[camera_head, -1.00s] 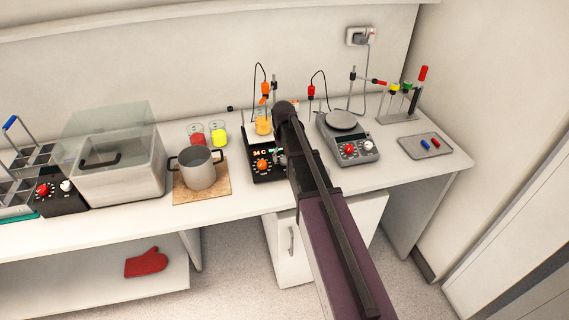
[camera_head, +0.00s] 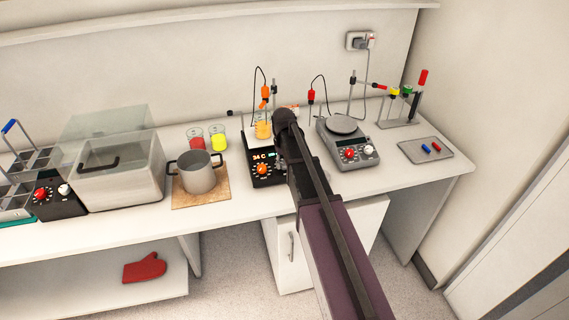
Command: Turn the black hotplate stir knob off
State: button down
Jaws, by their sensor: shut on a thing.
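The black hotplate (camera_head: 265,180) stands on the bench at the middle, with a lit orange display reading about 34 C. An orange knob (camera_head: 262,169) shows on the left of its front. The right part of its front, where a second knob could be, is hidden behind my arm. A beaker of orange liquid (camera_head: 263,130) stands on its plate, with an orange-topped probe above it. My arm reaches in from the lower right to the hotplate's right side. My gripper is hidden behind the arm, so its contact with any knob cannot be seen.
A grey hotplate (camera_head: 361,155) with red and white knobs stands right of my arm. A metal pot (camera_head: 198,178) on a wooden board and red and yellow beakers are to the left. A tray (camera_head: 411,151) and tube stand (camera_head: 399,122) are at right.

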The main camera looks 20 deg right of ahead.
jog(key=shift+n, duration=0.4)
jog(key=shift+n+t+h, duration=0.3)
jog(key=shift+n+h, duration=0.6)
jog(key=shift+n, duration=1.5)
jog(key=shift+c, duration=1.3)
grip_release()
